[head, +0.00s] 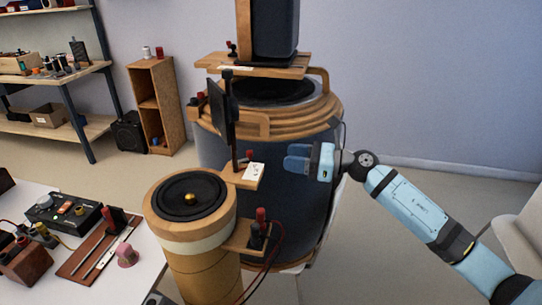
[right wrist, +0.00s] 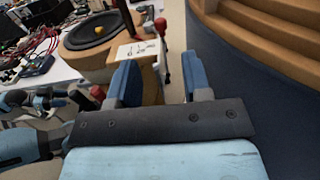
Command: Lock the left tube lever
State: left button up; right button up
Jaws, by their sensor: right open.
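The narrower tan tube (head: 190,265) stands left of the wide dark tube (head: 275,190), with a black speaker cone and brass centre on top. A wooden bracket (head: 247,183) on its upper right carries a white label and a small red-tipped part (head: 249,155). A lower bracket holds red and black knobs (head: 260,228). I cannot tell which part is the lever, or whether it is locked. My right gripper (head: 297,158) is open and empty in front of the wide tube, right of the upper bracket. In the right wrist view, its fingers (right wrist: 162,84) are apart. Part of my left arm (right wrist: 25,135) shows there; its jaws are unclear.
A black upright post with a plate (head: 222,110) rises behind the bracket. Red cables (head: 272,260) hang by the lower knobs. A white table (head: 40,200) with instruments is at left. Shelves stand behind it. The floor right of the wide tube is clear near the wall.

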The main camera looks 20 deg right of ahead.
pick_arm(q)
jog(key=shift+w+r, duration=0.1)
jog(key=shift+r, duration=0.15)
pick_arm(e)
jog(key=shift+v, duration=2.1)
